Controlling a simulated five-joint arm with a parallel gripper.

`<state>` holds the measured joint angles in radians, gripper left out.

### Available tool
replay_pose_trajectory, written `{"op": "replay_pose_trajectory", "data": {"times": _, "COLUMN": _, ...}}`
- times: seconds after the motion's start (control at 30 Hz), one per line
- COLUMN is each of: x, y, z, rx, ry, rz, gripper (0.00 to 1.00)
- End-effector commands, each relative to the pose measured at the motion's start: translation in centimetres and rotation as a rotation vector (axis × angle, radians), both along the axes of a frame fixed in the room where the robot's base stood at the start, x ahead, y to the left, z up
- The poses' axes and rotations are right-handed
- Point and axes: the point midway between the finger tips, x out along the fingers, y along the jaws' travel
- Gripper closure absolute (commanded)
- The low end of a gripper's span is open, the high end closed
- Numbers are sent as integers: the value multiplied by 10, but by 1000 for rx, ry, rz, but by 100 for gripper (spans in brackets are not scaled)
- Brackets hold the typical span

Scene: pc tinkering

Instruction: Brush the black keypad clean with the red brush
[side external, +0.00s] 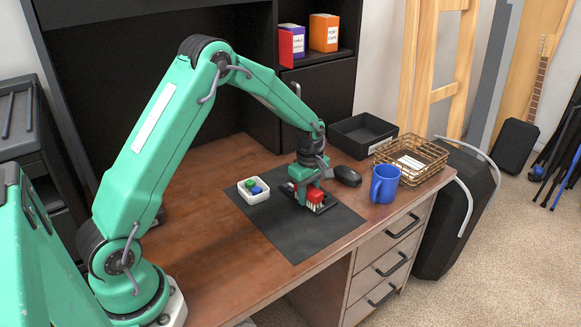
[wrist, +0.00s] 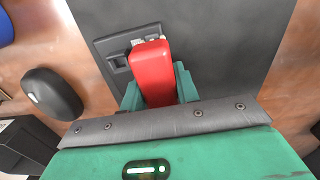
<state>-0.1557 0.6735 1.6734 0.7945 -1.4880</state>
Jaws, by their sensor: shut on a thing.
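The red brush (side external: 315,197) is held in my gripper (side external: 307,189) with its pale bristles pointing down. In the wrist view the red brush body (wrist: 152,68) sits between the two green fingers of my gripper (wrist: 158,91). The black keypad (wrist: 115,58) lies under and beside the brush, partly hidden by it. In the side view the keypad (side external: 328,204) shows as a dark edge around the bristles. The bristles are at the keypad, but I cannot tell whether they press on it.
The keypad lies on a dark mat (side external: 285,232). A white dish (side external: 254,198) with small coloured pieces stands to the left. The mat's front is clear.

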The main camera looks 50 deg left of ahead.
Motion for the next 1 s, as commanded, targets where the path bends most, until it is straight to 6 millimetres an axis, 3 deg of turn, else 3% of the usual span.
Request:
{"op": "replay_pose_trajectory", "data": {"times": 0.87, "x": -7, "y": 81, "z": -1, "rx": 0, "ry": 2, "rz": 2, "gripper": 88}}
{"op": "replay_pose_trajectory", "data": {"times": 1.0, "x": -5, "y": 65, "z": -1, "rx": 0, "ry": 2, "rz": -3, "gripper": 88}}
